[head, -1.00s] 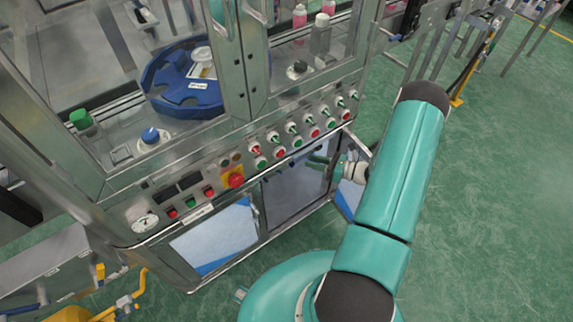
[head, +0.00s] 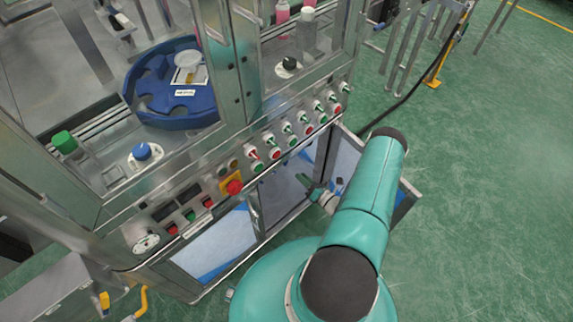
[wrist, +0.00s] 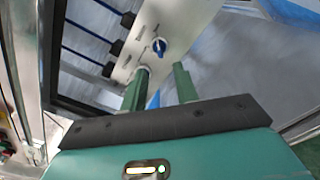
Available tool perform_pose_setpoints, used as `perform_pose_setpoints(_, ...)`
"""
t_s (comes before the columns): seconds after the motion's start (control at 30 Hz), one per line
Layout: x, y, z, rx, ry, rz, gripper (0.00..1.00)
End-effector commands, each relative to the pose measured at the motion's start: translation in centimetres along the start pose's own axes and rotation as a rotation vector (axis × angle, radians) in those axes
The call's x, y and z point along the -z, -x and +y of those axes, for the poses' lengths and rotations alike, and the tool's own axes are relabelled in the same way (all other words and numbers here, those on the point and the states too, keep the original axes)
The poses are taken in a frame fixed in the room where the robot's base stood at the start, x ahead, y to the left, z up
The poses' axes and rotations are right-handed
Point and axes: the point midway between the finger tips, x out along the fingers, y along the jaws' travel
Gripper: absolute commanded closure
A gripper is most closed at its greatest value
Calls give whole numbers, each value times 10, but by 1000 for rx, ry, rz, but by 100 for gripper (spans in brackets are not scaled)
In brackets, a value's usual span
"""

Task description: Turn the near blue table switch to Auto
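In the wrist view a blue switch knob (wrist: 159,46) sits on a pale panel (wrist: 185,22) inside the cabinet. A second round fitting shows partly behind my left finger; I cannot tell what it is. The labels, and which way the knob is set, are too small to read. My gripper (wrist: 161,70) has its two green fingers apart with nothing visible between them. The fingertips point toward the panel, just below the blue knob in the picture. In the head view my gripper (head: 306,186) is low at the cabinet's open lower right bay.
An open cabinet door (head: 405,198) stands right of my forearm. Above the bay is a row of red and green buttons and selectors (head: 289,128), with a red emergency stop (head: 234,187) to the left. Dark fittings with blue hoses (wrist: 110,50) lie left of the panel. Green floor is free at right.

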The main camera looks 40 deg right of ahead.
Motion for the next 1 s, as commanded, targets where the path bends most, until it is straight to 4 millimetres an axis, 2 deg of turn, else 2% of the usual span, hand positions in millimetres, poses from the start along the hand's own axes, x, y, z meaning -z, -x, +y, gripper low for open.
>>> perform_pose_setpoints(0.2, 2, -46, 2, -4, 1, 3, 70)
perform_pose_setpoints(0.4, 2, -80, 2, -3, 1, 3, 70)
perform_pose_setpoints(0.6, 3, -94, 2, -1, 0, 3, 70)
perform_pose_setpoints(0.83, 2, -95, 2, -1, 0, 2, 70)
perform_pose_setpoints(0.87, 2, -95, 2, -1, 0, 3, 74)
perform_pose_setpoints(1.0, 2, -95, 2, -1, 0, 2, 100)
